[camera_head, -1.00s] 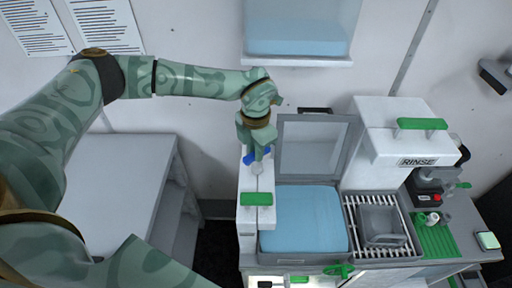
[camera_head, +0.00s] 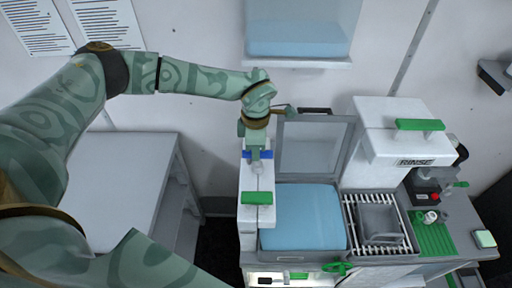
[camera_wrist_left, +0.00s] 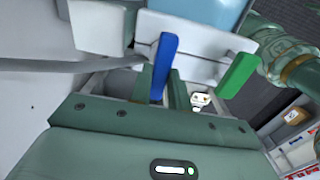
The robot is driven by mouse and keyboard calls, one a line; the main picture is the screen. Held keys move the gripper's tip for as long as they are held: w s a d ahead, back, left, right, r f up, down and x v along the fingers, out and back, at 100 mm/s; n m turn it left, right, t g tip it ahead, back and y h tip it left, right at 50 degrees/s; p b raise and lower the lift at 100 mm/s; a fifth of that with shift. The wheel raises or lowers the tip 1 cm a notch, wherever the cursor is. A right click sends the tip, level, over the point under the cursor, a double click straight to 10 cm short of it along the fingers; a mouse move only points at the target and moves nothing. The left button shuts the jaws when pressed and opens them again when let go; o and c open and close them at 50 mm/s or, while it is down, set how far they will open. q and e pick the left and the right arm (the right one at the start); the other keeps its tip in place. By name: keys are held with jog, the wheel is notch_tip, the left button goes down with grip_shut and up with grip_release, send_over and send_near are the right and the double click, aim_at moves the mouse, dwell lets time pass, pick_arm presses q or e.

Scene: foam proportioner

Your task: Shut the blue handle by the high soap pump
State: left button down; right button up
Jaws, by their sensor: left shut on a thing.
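The blue handle (camera_head: 267,154) is on the narrow white housing (camera_head: 252,225) left of the blue basin. It lies roughly crosswise in the head view, partly hidden by my left gripper (camera_head: 257,152). In the left wrist view the blue handle (camera_wrist_left: 165,62) stands out as a long bar at the fingers of my left gripper (camera_wrist_left: 172,90). That gripper is shut on it, though the fingertips are partly hidden. A pale round knob (camera_head: 257,168) shows just in front of the gripper. My right gripper is in neither view.
A green handle (camera_head: 257,198) sits on the same housing, close in front. A raised clear lid (camera_head: 308,148) stands just right of my gripper, behind the blue basin (camera_head: 302,218). The white RINSE unit (camera_head: 395,140) is further right. A grey-white table (camera_head: 110,190) is at left.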

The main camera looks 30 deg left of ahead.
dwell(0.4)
pick_arm(q)
jog(key=c, duration=1.3)
grip_release()
notch_tip(320, 180, up, 16)
jog(key=shift+r+b, duration=0.2)
jog(key=shift+b, duration=0.95)
